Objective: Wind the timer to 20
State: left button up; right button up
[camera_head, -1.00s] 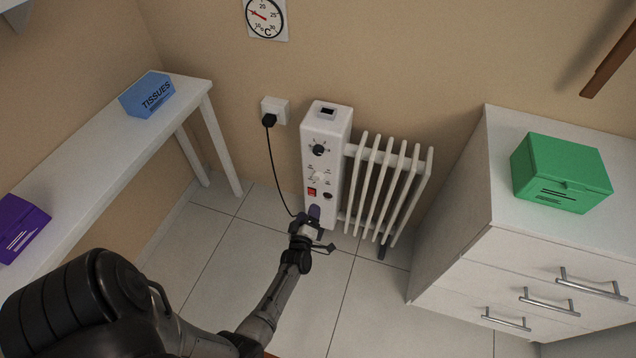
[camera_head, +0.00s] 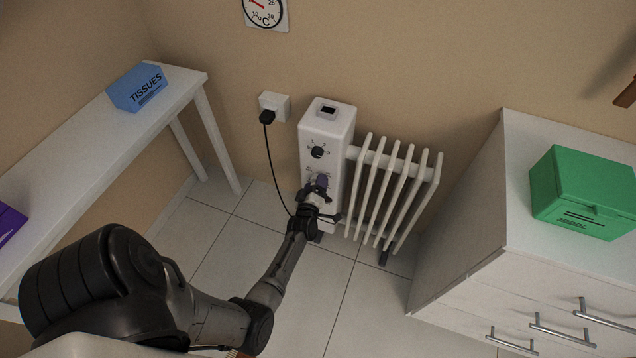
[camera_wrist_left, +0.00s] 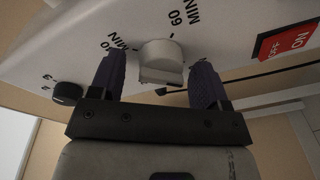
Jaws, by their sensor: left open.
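The heater's white control column (camera_head: 328,122) stands against the wall. Its timer knob (camera_wrist_left: 162,58) is a pale round dial in the left wrist view, with "MIN" and "60" printed around it. Its exact setting cannot be read. My left gripper (camera_head: 320,183) is at the lower front of the column and hides most of the timer in the head view. In the left wrist view, its two purple fingertips (camera_wrist_left: 157,75) are open, one on each side of the knob, with visible gaps. My right gripper is not in view.
A black knob (camera_head: 317,152) sits above the timer. A red switch (camera_wrist_left: 288,42) shows in the left wrist view. White radiator fins (camera_head: 395,195) stand right of the column. A cord hangs from the wall socket (camera_head: 275,105) on the left. A white drawer unit (camera_head: 480,225) stands at right.

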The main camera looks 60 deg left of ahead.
pick_arm(q)
jog(key=shift+s, duration=0.1)
jog(key=shift+c, duration=0.3)
jog(key=c, duration=0.8)
jog(key=m+p, duration=0.2)
jog(key=m, duration=0.6)
jog(key=shift+t, duration=0.4)
jog(key=m+t, duration=0.1)
jog(key=m, duration=0.5)
jog(key=m+t+h+p, duration=0.1)
jog(key=m, duration=0.5)
jog(key=shift+f, duration=0.15)
jog(key=shift+m, duration=0.3)
